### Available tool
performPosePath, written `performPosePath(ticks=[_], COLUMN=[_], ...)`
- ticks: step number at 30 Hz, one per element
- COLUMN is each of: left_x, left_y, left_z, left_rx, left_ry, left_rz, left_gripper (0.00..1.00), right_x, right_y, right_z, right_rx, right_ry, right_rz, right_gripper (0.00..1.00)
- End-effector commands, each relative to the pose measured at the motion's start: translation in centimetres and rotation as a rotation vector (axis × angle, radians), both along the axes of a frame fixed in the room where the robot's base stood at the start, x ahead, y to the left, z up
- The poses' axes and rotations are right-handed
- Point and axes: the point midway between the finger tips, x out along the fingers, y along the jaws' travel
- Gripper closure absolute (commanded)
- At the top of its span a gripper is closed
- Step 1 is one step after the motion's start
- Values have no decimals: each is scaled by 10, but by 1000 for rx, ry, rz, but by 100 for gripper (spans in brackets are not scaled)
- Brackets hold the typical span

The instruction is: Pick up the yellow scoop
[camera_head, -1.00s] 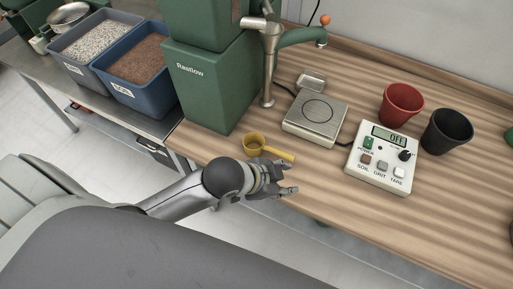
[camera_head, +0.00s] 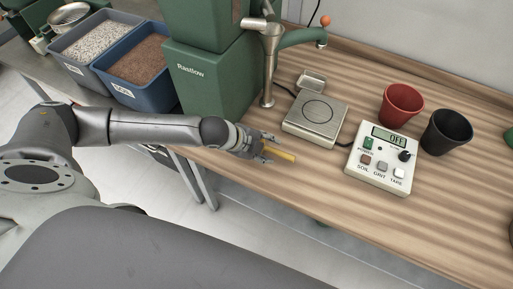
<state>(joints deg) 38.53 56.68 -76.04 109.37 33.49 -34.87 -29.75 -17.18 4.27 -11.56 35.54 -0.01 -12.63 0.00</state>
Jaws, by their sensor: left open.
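The yellow scoop (camera_head: 281,153) lies on the wooden table near its front left edge. Only its handle shows clearly; its bowl is hidden behind my left gripper (camera_head: 268,148). The left gripper is open, with its fingers at the near end of the handle and over the bowl. I cannot tell whether they touch the scoop. My right gripper is not in view.
A weighing plate (camera_head: 315,119), a control box (camera_head: 381,158) reading OFF, a red pot (camera_head: 400,104) and a black pot (camera_head: 446,132) stand to the right. The green Rasflow machine (camera_head: 203,85) stands close behind the gripper.

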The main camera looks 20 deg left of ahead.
Motion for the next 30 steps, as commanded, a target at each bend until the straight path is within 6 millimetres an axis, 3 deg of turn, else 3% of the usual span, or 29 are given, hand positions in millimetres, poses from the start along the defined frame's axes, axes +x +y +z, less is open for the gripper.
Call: performPosePath(ticks=[18, 28, 30], left_x=[28, 31, 31], left_y=[-31, -33, -33], left_z=[-47, -52, -52], left_rx=[1, 1, 1], left_ry=[1, 0, 0], left_rz=[0, 0, 0], left_gripper=[57, 57, 64], right_x=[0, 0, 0], right_y=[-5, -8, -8], right_z=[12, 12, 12], right_rx=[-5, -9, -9], right_ry=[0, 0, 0], right_rz=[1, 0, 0], right_gripper=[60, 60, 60])
